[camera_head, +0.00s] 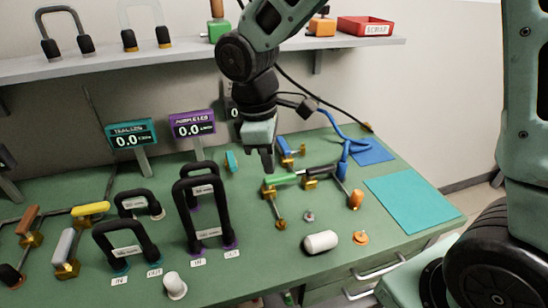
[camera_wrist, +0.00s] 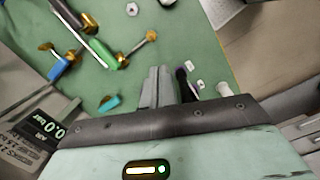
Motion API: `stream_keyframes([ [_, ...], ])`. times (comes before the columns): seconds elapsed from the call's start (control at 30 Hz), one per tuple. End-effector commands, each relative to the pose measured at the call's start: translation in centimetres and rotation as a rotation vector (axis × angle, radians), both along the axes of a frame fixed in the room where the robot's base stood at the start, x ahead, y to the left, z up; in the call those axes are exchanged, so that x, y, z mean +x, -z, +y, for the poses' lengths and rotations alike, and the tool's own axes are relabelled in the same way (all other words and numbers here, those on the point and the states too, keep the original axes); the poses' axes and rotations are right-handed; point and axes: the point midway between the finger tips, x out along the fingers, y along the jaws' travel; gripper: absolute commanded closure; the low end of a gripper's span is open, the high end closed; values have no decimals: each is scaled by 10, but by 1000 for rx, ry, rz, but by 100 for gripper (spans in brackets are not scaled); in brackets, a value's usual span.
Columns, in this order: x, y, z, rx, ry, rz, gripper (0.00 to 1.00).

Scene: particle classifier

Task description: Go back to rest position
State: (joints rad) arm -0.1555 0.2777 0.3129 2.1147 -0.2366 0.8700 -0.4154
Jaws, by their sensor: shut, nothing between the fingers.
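My gripper (camera_head: 268,160) hangs from the arm above the back middle of the green workbench (camera_head: 330,275) in the head view. Its fingers (camera_wrist: 158,85) point over the bench in the wrist view and are together with nothing between them. A green-handled part with brass fittings (camera_head: 282,180) lies just below and right of the fingers; it also shows in the wrist view (camera_wrist: 102,53). A small teal piece (camera_head: 231,161) is left of the gripper and shows in the wrist view (camera_wrist: 109,104).
Black-handled frames (camera_head: 205,210) stand on the bench left of the gripper. Displays reading 0.0, one teal (camera_head: 130,134) and one purple (camera_head: 192,124), stand behind. A teal mat (camera_head: 414,203) at right is clear.

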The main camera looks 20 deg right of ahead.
Motion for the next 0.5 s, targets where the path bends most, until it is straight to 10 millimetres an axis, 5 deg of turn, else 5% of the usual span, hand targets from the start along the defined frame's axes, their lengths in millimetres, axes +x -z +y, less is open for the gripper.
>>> stream_keyframes([
  [0.5,-7,-2,4,7,12,-2,100],
])
